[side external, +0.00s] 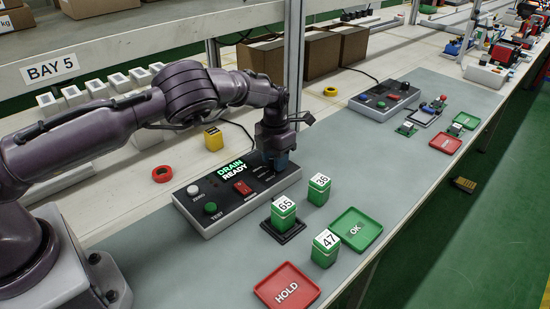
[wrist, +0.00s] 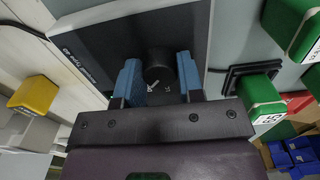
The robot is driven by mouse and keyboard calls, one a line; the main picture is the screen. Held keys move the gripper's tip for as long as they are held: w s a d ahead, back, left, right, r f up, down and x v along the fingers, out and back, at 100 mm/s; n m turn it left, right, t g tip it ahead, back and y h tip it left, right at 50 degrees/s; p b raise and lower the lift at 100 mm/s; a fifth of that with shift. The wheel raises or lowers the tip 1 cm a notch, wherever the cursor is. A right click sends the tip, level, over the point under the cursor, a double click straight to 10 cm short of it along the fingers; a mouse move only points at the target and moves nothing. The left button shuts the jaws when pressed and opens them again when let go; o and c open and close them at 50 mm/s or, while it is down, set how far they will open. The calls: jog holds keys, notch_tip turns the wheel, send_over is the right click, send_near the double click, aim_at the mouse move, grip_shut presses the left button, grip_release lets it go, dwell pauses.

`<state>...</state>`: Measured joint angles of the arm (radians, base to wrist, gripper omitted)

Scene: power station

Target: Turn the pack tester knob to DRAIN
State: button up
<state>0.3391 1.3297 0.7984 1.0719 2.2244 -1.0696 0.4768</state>
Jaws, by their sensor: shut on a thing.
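The pack tester (side external: 226,205) is a dark-topped grey box on the bench, with a screen (side external: 232,168) reading "DRAIN READY" in green and white. My gripper (side external: 278,157) points down at the tester's right end. In the wrist view its blue fingers (wrist: 160,82) are on either side of the dark round knob (wrist: 158,66) and shut on it. A small white mark shows on the knob's edge. In the side view the knob is hidden by the gripper, so the knob's pointer and labels cannot be read there.
Green packs 65 (side external: 284,212), 36 (side external: 319,190) and 47 (side external: 325,248) stand right of the tester; 65 is on a black stand (side external: 283,233). A green OK tray (side external: 373,224) and red HOLD tray (side external: 285,275) lie in front.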

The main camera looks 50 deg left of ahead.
jog(key=o, duration=0.9)
jog(key=shift+r, duration=0.1)
notch_tip(320, 180, up, 13)
jog(key=shift+f, duration=0.1)
